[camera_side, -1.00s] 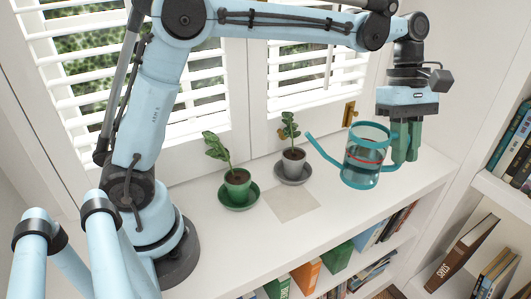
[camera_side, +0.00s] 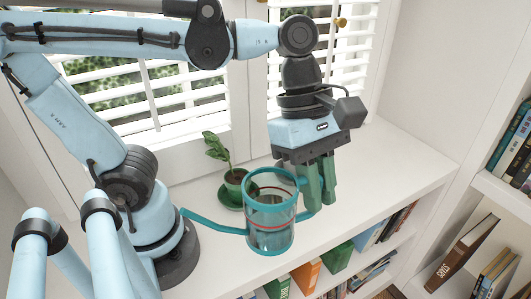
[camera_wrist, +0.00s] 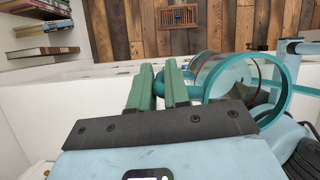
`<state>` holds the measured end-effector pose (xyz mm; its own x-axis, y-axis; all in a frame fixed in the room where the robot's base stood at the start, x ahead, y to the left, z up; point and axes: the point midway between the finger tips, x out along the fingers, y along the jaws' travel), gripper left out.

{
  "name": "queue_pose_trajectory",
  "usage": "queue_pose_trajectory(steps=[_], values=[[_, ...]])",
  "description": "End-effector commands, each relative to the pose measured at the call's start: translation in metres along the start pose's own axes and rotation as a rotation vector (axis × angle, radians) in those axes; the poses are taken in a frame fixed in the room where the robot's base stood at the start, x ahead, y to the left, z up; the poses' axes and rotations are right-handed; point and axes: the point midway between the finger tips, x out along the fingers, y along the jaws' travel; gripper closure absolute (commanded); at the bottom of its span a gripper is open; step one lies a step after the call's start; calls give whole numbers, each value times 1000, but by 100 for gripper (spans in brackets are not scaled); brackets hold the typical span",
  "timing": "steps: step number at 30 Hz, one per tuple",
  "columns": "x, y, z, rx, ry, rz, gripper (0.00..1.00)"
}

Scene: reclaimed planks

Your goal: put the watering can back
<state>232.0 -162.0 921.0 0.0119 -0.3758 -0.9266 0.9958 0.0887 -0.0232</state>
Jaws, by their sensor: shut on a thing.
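The watering can (camera_side: 270,222) is a see-through cylinder with teal rims, a red line around it and a teal spout pointing left. My gripper (camera_side: 321,208) is shut on its handle, on the can's right side. The can looks about upright over the front part of the white shelf top (camera_side: 385,190); I cannot tell how far its base is above the surface. In the wrist view the can (camera_wrist: 240,75) shows right of my green fingers (camera_wrist: 161,90). The pale square patch and the grey-potted plant seen earlier are hidden behind the can and my gripper.
A plant in a green pot (camera_side: 235,180) on a green saucer stands just behind the can, close to the spout. Books (camera_side: 306,276) fill the shelf below the front edge. The shelf top to the right is clear. Shuttered windows (camera_side: 160,105) stand behind.

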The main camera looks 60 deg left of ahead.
Motion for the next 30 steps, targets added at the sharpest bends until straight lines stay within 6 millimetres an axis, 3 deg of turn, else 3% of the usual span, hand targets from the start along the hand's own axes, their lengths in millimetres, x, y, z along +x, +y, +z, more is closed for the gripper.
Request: queue_pose_trajectory(steps=[6,14,19,30], values=[[18,-35,-15,-59,-2,24,100],[31,-52,-26,-99,-2,41,100],[35,-44,-36,-110,-2,46,100],[51,-2,-77,-109,-2,45,100]])
